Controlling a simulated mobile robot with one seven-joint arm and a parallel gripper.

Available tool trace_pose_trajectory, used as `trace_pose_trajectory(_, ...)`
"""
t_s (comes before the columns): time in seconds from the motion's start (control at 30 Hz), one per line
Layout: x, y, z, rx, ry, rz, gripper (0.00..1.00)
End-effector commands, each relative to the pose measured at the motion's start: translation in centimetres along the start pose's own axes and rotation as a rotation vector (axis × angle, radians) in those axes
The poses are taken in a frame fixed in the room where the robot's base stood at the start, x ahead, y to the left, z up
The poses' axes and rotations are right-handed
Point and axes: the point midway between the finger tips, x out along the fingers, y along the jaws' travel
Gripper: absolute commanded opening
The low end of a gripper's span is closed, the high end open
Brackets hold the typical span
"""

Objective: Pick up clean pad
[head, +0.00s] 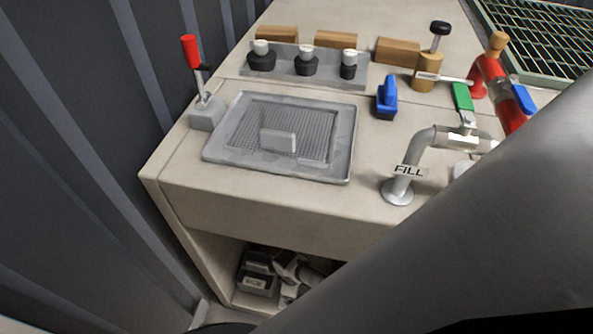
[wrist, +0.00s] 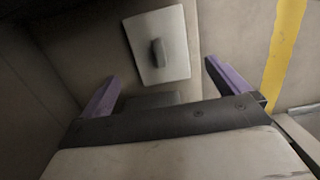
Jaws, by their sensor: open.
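No object in view can be surely named as the clean pad. In the head view, a small box (head: 256,284) with a light label sits in the open compartment below the counter; the label is too small to read. My gripper (wrist: 161,75) shows in the wrist view with its two purple fingers wide apart and nothing held between them. Beyond the fingers is a pale square plate (wrist: 161,30) with a grey raised handle (wrist: 158,53). A dark flat thing (wrist: 150,100) lies partly hidden behind the gripper body. My gripper is out of sight in the head view.
The counter holds a grey mesh tray (head: 347,150) with a grey block (head: 278,140), a red lever (head: 189,50), a blue handle (head: 386,98) and a FILL pipe (head: 398,190). Pale jumbled items (head: 296,273) lie beside the box. My arm hides the right side.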

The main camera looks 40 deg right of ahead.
Motion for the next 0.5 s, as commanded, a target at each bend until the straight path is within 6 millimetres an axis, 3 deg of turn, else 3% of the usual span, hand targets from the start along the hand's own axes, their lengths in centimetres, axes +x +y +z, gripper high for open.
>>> trace_pose_trajectory(0.1,2.3,0.0,-0.1,-0.001,-0.001,-0.001,1.00)
trace_pose_trajectory(0.37,4.2,-0.1,-0.1,-0.002,0.000,-0.001,1.00)
trace_pose_trajectory(0.5,6.5,0.0,-0.2,-0.002,-0.001,-0.001,1.00)
